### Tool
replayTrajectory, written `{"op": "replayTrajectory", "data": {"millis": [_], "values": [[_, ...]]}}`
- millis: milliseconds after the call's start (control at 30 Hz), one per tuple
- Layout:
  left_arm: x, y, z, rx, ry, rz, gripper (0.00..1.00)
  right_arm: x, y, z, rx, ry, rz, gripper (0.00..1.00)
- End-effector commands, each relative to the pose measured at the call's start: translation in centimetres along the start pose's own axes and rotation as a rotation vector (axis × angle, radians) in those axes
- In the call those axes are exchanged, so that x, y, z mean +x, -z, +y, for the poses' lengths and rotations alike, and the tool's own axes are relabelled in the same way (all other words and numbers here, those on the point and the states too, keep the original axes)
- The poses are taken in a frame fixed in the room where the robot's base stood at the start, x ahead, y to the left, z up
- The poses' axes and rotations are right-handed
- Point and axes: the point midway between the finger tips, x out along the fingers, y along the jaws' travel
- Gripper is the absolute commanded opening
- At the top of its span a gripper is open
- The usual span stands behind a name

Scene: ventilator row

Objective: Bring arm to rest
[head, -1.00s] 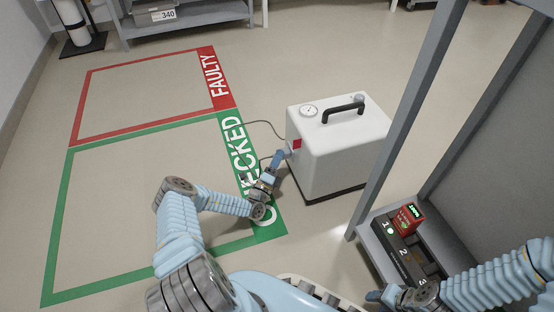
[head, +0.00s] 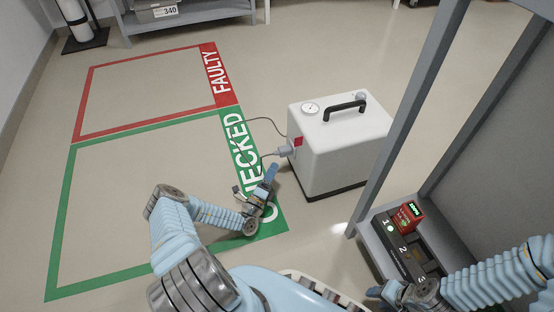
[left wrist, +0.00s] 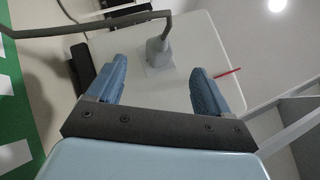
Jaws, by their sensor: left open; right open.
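My left gripper (head: 265,180) is open and empty over the green CHECKED marking, just left of the white ventilator box (head: 345,150). In the left wrist view my open left fingers (left wrist: 158,88) stand apart in front of the white box (left wrist: 215,60). A grey plug (left wrist: 157,50) sits against the box's side between and beyond the fingers, with a cable running from it. The plug also shows in the head view (head: 285,151), apart from the gripper. My right gripper (head: 385,292) is at the lower right by the shelf, open; its fingers are partly hard to see.
A grey shelf frame (head: 405,120) stands at the right. It bears a dark numbered charger (head: 395,240) with a red, green-lit unit (head: 408,214). Red FAULTY (head: 213,70) and green CHECKED (head: 240,150) floor areas are empty inside. A rack (head: 190,20) stands at the back.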

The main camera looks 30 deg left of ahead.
Motion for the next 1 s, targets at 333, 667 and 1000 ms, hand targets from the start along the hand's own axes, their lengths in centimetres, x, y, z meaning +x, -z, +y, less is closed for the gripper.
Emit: {"op": "replayTrajectory", "data": {"millis": [333,667,1000], "values": [[-4.9,0.0,0.0,0.0,0.0,0.0,0.8,-0.4,0.0,-0.1,0.0,0.0,-0.001,0.43],[-4.8,-0.2,-0.7,0.001,0.001,0.001,0.8,-1.1,0.0,-0.4,0.0,0.0,-0.001,0.43],[-3.0,-1.9,-5.5,0.001,0.001,0.0,0.8,-6.2,0.2,-2.0,0.001,-0.007,0.005,0.43]]}}
